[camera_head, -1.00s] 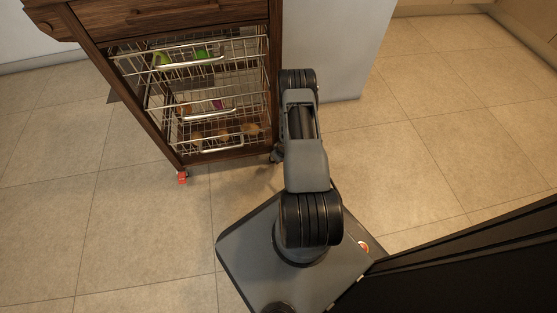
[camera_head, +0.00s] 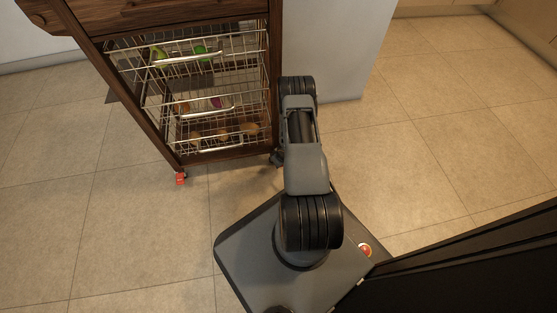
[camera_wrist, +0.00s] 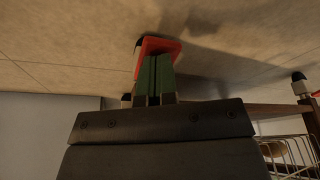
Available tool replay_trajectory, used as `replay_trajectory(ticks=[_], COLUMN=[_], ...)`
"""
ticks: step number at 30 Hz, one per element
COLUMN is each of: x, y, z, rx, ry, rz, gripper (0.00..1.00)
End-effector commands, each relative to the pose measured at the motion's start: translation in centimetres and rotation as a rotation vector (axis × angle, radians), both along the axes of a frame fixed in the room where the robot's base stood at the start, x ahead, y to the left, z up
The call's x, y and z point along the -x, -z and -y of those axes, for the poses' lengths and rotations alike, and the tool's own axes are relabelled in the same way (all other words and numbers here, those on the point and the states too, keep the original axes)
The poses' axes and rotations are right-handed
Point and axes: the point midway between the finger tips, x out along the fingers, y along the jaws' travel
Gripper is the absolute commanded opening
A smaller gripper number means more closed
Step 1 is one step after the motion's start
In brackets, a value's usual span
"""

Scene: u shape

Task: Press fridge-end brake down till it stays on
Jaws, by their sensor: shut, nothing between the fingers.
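In the wrist view a red brake tab (camera_wrist: 158,45) with a dark wheel part lies right at the tips of my gripper (camera_wrist: 154,60). The green fingers are shut together with nothing between them and overlap the tab's lower part; I cannot tell if they press on it. A second caster (camera_wrist: 299,82) with a red tab stands at the right edge. In the head view the wooden trolley (camera_head: 221,155) has a red brake tab (camera_head: 181,179) at its front left foot. Its front right foot is beside my arm, and my gripper is hidden there.
The trolley holds wire baskets (camera_head: 205,112) with food. A pale panel (camera_head: 350,60) stands behind my arm. A black piece (camera_head: 470,260) fills the lower right. Tiled floor is clear at left (camera_head: 50,220) and right (camera_head: 420,130).

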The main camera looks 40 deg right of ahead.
Motion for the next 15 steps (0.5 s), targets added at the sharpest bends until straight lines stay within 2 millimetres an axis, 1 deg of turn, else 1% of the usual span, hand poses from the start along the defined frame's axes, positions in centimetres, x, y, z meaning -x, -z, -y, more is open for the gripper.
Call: replay_trajectory(ticks=[8,11,15], x=[0.0,0.0,0.0], y=[-0.2,-0.6,-1.8], z=[0.0,0.0,0.0], rx=[0.000,0.000,0.000], ry=[0.000,-0.001,-0.001], rz=[0.000,0.001,0.001], gripper=[0.00,0.00,0.00])
